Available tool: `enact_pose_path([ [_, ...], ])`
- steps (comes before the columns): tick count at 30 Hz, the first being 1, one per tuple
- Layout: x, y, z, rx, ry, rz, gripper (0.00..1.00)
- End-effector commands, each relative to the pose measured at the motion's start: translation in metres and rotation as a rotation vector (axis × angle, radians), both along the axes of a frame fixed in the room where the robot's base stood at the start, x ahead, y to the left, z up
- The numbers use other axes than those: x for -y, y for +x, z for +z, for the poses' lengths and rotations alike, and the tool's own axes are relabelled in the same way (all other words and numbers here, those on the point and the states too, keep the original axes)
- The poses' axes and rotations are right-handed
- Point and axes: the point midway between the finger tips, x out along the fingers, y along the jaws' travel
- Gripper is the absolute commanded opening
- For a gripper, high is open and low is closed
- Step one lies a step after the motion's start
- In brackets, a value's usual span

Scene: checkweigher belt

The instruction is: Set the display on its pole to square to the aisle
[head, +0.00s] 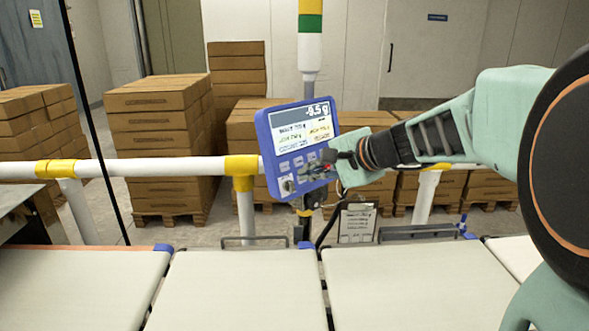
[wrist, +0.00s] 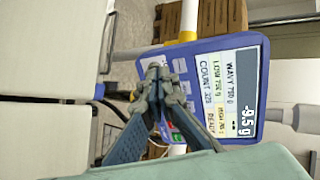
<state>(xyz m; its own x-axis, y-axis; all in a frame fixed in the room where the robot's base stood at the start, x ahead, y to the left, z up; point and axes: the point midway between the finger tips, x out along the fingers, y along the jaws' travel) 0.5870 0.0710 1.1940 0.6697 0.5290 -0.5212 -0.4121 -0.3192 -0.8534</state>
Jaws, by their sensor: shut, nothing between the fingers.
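The display (head: 275,165) is a blue box with a lit screen and buttons on its face. In the head view it is upright on its pole (head: 308,84), with its face angled rather than straight to the view. In the wrist view the display (wrist: 250,62) appears sideways, its screen reading -9.5 g. My gripper (head: 329,157) is shut and empty, at the display's lower right edge in the head view. In the wrist view my gripper (wrist: 157,76) has its fingertips together in front of the button area. I cannot tell whether they touch it.
White conveyor belts (head: 245,288) run across the front. A white rail (head: 140,167) with yellow joints passes behind the display. Stacked cartons (head: 155,125) stand on pallets beyond it. A small sign (head: 357,222) hangs below my arm.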

Motion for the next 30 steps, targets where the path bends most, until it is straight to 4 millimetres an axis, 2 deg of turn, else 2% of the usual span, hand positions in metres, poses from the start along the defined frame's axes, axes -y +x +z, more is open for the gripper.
enact_pose_path([
  [10, -0.038, 0.047, -0.037, -0.002, -0.001, 0.002, 0.0],
  [15, -0.051, 0.064, -0.041, 0.0, -0.002, 0.002, 0.0],
  [21, -0.058, 0.074, -0.045, 0.002, -0.004, 0.001, 0.0],
  [30, -0.059, 0.075, -0.046, 0.002, -0.005, 0.001, 0.0],
])
